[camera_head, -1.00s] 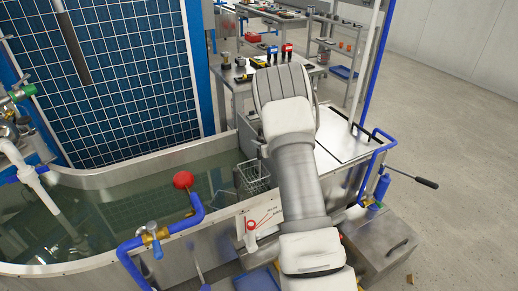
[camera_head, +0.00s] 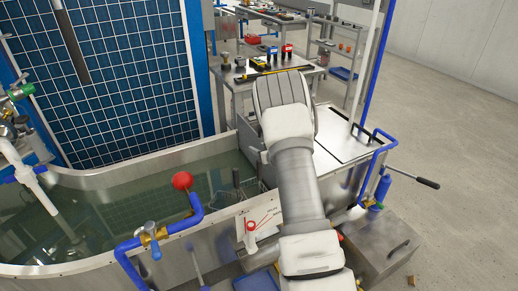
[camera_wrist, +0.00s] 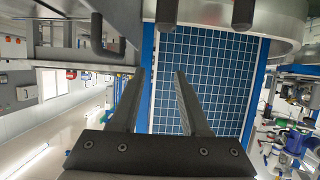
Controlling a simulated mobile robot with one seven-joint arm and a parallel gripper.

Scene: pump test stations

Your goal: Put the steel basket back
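The steel basket (camera_head: 240,189) shows only faintly in the head view, low at the water in the right end of the tank, left of my arm. A short dark upright piece stands at it; I cannot tell whether it is the basket's handle. My gripper (camera_wrist: 159,74) shows in the wrist view with its two dark fingers apart and nothing visible between them. In the head view my arm hides the gripper, so its distance from the basket is unclear. I cannot make out the basket in the wrist view.
The water tank (camera_head: 95,178) has a metal rim and a blue tiled wall (camera_head: 125,75) behind it. A flat metal cover (camera_head: 345,140) lies right of my arm. Open floor (camera_head: 460,120) is at the right.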

